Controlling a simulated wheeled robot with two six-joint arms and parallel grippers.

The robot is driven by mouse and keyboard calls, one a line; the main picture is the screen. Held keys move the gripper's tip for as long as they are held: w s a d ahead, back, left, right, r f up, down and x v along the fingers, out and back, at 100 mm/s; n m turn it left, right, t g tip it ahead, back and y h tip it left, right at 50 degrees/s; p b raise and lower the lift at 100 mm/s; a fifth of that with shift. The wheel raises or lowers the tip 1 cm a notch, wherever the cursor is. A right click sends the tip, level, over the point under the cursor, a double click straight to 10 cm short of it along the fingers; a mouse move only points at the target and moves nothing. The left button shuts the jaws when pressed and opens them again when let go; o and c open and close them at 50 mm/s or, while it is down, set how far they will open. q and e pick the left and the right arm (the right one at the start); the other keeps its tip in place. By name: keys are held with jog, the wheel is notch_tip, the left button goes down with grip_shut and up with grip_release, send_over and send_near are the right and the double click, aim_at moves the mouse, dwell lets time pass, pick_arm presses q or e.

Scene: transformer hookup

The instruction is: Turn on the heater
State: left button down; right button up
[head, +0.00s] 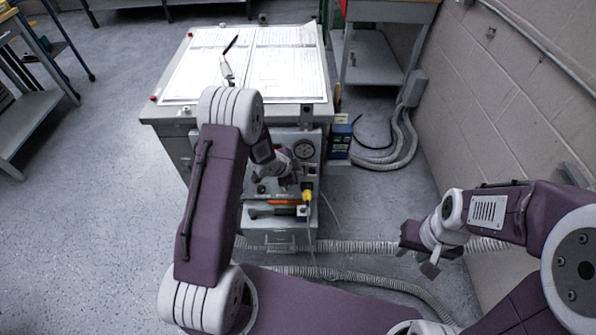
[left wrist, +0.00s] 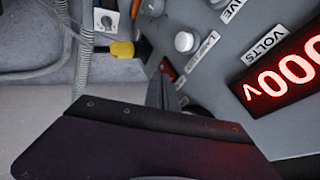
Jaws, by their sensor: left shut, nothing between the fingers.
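A grey bench cabinet (head: 262,115) carries a front panel with a round gauge, knobs and a yellow plug (head: 307,196). I cannot tell for certain which unit is the heater. My left gripper (head: 287,178) is shut and empty in front of this panel. In the left wrist view its dark finger (left wrist: 160,90) reaches close to a small red rocker switch (left wrist: 168,70); contact cannot be made out. A white round knob or lamp (left wrist: 184,42) and a lit red display (left wrist: 285,78) labelled VOLTS are beside it. My right gripper (head: 424,262) hangs empty at the right, its jaws unclear.
Papers and a dark pen-like item lie on the bench top (head: 168,98). A blue box (head: 340,138) stands right of the cabinet. Grey conduits (head: 345,247) cross the floor.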

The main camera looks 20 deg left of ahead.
jog(key=shift+w+r+p, duration=0.1)
jog(key=shift+r+p, duration=0.2)
jog(key=shift+r+p, duration=0.75)
jog(key=shift+p, duration=0.05)
jog(key=shift+w, duration=0.1)
